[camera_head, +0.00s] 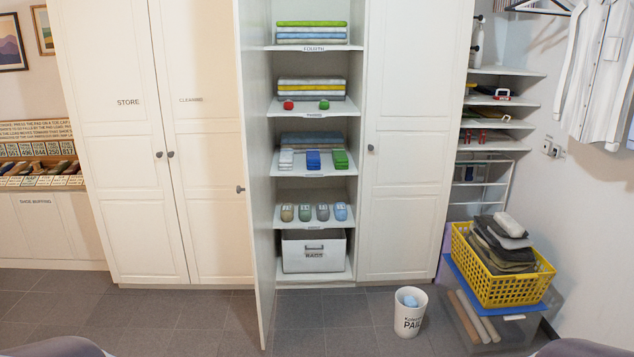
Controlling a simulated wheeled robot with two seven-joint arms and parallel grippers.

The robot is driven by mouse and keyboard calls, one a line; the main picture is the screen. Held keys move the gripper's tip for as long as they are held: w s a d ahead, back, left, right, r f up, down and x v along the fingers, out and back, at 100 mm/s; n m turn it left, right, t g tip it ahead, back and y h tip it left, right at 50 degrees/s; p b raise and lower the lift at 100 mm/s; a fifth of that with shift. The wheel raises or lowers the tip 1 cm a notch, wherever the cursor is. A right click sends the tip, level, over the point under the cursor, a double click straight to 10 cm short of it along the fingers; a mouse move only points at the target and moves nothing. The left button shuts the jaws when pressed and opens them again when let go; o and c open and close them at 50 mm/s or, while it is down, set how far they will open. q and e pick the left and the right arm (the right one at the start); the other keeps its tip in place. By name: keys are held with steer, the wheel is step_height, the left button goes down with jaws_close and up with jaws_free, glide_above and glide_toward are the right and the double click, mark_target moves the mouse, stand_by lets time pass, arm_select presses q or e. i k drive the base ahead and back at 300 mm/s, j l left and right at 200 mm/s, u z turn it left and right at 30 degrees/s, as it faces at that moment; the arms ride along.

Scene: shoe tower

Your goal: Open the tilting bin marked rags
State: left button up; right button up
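A white bin (314,265) stands on the lowest shelf of the open cupboard, at the centre of the view. It has a dark handle on its upper front and a short dark label below it, which looks like "RAGS" but is too small to read surely. Its front looks upright and closed against the bin. Neither of my grippers is in view; only rounded grey parts, probably mine, show at the bottom left and bottom right edges.
The open cupboard door (255,190) juts forward left of the bin. A white pail (410,318) with a blue thing inside stands on the floor to the right. A yellow basket (487,277) of cloths sits farther right. Floor (330,318) before the bin is clear.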

mark_target(303, 251)
steer(key=i, duration=1.2)
steer(key=i+j+z, duration=0.1)
steer(key=i, duration=1.15)
steer(key=i+j, duration=0.1)
steer(key=i, duration=1.1)
steer(key=i+z, duration=0.15)
steer(key=i, duration=0.2)
steer(key=i+j+z, duration=0.2)
steer(key=i, duration=0.2)
